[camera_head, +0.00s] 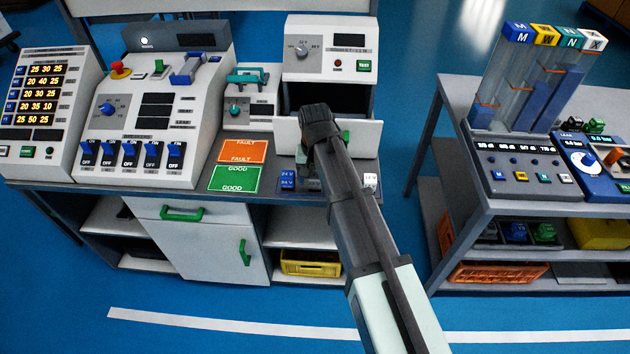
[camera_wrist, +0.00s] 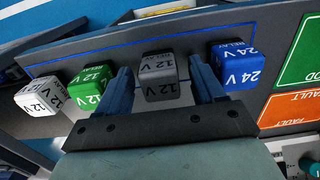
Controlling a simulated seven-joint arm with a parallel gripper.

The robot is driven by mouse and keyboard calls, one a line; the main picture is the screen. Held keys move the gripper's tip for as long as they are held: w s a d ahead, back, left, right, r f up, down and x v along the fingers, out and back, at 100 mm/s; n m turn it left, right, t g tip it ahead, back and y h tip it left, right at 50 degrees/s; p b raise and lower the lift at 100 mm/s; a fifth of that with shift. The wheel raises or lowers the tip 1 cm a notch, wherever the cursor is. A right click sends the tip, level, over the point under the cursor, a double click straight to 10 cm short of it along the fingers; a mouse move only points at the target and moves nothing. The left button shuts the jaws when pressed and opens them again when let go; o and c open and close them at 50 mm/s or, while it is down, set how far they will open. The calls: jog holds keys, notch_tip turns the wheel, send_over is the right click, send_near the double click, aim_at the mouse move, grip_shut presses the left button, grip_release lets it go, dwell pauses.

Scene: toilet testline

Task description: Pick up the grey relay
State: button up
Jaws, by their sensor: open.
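The grey relay (camera_wrist: 158,78) is a small dark cube marked 12 V. In the wrist view it sits on the grey bench top between the two blue fingers of my gripper (camera_wrist: 160,85). The fingers are open, one on each side of it, and a gap shows on both sides. My fingertips are hard to make out there.
In the wrist view a blue 24 V relay (camera_wrist: 236,66) stands close to the right finger. A green relay (camera_wrist: 90,84) stands close to the left finger, with a white relay (camera_wrist: 38,97) beyond. An open drawer (camera_head: 365,138) is behind my wrist in the head view.

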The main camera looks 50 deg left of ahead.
jog(key=shift+f, duration=0.2)
jog(key=c, duration=1.1)
